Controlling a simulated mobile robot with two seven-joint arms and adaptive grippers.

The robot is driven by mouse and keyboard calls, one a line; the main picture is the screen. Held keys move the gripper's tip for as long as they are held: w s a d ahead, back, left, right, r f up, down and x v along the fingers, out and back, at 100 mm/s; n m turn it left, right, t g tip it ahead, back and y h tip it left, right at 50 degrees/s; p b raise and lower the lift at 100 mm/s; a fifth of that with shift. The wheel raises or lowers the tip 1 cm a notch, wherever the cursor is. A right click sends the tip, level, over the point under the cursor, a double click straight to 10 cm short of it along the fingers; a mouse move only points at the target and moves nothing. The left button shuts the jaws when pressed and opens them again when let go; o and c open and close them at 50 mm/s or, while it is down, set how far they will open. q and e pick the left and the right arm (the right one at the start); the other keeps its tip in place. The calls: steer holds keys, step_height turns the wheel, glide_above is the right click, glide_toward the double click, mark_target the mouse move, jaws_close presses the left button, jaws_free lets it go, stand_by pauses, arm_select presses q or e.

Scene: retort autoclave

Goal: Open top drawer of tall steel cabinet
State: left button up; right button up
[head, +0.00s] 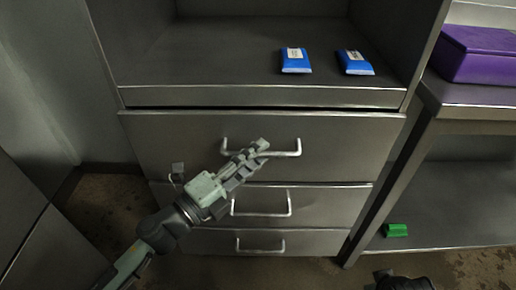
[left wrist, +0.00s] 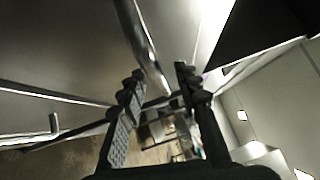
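The tall steel cabinet (head: 262,97) fills the middle of the head view. Its top drawer (head: 340,135) lies just below the open shelf and looks shut or nearly so. The top drawer's bar handle (head: 285,154) is partly covered by my left gripper (head: 262,150), which is at the handle's left half. In the left wrist view the two fingers (left wrist: 158,76) stand apart, with the handle bar (left wrist: 147,50) running in between their tips. I cannot tell whether they touch it. A dark part at the bottom right edge may be my right gripper (head: 405,283); its fingers are not clear.
Two lower drawers with bar handles (head: 262,213) (head: 262,249) sit beneath. Two blue packets (head: 295,61) (head: 355,63) lie on the open shelf. A side table (head: 475,95) at right holds a purple box (head: 480,55); a green block (head: 396,230) lies on its lower shelf.

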arm_select(q)
steer(key=shift+w+d, duration=0.35)
steer(key=shift+w, duration=0.05)
steer(key=shift+c, duration=0.3)
jaws_close()
